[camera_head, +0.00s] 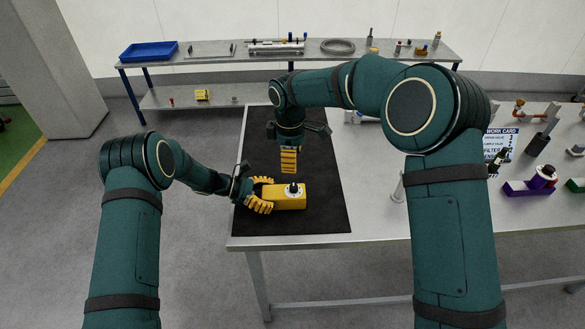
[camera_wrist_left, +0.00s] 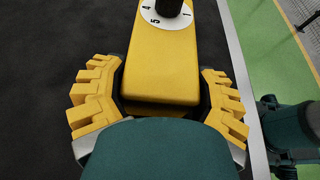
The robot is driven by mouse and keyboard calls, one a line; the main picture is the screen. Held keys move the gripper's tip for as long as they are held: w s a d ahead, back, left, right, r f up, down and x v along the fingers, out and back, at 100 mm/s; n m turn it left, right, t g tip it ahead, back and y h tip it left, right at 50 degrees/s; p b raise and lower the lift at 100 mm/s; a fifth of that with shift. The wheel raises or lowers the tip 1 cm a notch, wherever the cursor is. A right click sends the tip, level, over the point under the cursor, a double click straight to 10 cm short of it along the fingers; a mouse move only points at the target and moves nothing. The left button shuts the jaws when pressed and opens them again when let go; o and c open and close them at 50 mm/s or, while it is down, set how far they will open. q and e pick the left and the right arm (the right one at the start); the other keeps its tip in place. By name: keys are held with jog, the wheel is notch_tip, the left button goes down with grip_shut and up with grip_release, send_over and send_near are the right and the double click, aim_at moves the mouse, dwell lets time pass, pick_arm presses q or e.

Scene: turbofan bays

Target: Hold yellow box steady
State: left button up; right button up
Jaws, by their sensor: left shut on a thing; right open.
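The yellow box (camera_head: 287,201) lies on the black mat (camera_head: 310,222) near the table's front left. A black knob on a white numbered dial (camera_wrist_left: 166,12) sits on its top. My left gripper (camera_head: 261,195) is shut on the box's left end. In the left wrist view, its yellow fingers (camera_wrist_left: 160,95) lie on both sides of the box (camera_wrist_left: 160,60). My right gripper (camera_head: 289,160) is open, pointing down above the mat behind the box. It is apart from the box and looks empty.
A work card (camera_head: 497,145), a purple block (camera_head: 530,188) with a valve and other parts stand on the table's right side. A back shelf holds a blue tray (camera_head: 149,51) and several parts. The mat around the box is clear.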

jog(key=shift+r, duration=0.35)
pick_arm(q)
jog(key=o, duration=1.4)
jog(key=shift+c, duration=0.2)
